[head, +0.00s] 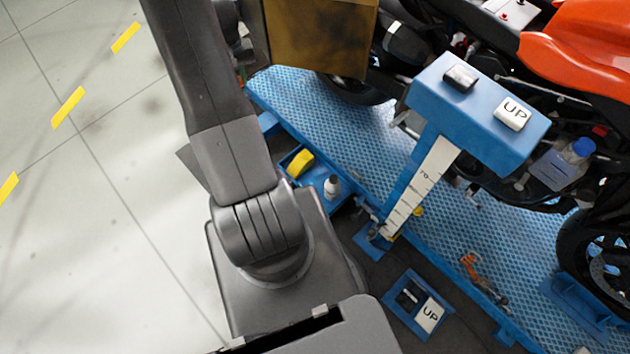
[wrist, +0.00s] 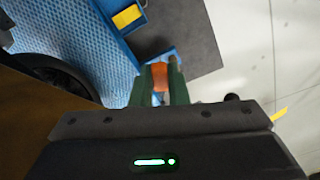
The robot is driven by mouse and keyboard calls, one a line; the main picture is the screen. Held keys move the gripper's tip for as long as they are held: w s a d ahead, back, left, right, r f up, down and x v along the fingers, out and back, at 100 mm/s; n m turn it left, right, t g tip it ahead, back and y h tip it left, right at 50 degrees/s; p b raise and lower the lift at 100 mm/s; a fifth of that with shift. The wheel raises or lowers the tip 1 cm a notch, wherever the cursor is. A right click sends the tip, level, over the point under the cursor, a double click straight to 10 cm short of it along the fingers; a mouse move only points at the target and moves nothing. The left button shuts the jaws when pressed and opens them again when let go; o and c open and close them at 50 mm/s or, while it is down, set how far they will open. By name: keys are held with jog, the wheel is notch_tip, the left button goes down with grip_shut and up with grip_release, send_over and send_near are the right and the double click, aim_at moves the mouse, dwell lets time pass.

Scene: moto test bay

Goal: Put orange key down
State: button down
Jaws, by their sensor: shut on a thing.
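In the wrist view, the green fingers of my gripper (wrist: 160,84) are shut on the orange key (wrist: 160,73). Only a small orange-brown part of the key shows between the fingers. The fingertips and key appear in front of the edge of a blue lift platform (wrist: 95,38) and a dark mat (wrist: 190,45). I cannot tell whether the key touches anything below. In the head view, my gripper and the key are not visible.
In the head view, a blue tray (head: 318,178) holds a yellow item (head: 300,163) and a small bottle (head: 332,186). Pale floor (head: 90,230) lies clear at left.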

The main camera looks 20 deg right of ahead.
jog(key=s+d+f+b, duration=0.1)
jog(key=d+f+b, duration=0.35)
jog(key=f, duration=0.45)
jog(key=s+d+f+b, duration=0.1)
jog(key=d+f+b, duration=0.4)
jog(key=f, duration=0.4)
jog(key=d+f+b, duration=0.3)
jog(key=f+b, duration=0.3)
jog(key=f, duration=0.3)
jog(key=b, duration=1.6)
send_over(320, 184)
notch_tip(320, 184, down, 25)
jog(key=shift+f+b, duration=1.2)
jog(key=shift+f, duration=3.8)
jog(key=shift+f, duration=0.1)
jog(key=shift+f+b, duration=0.35)
jog(key=shift+b, duration=0.2)
jog(key=shift+f, duration=0.2)
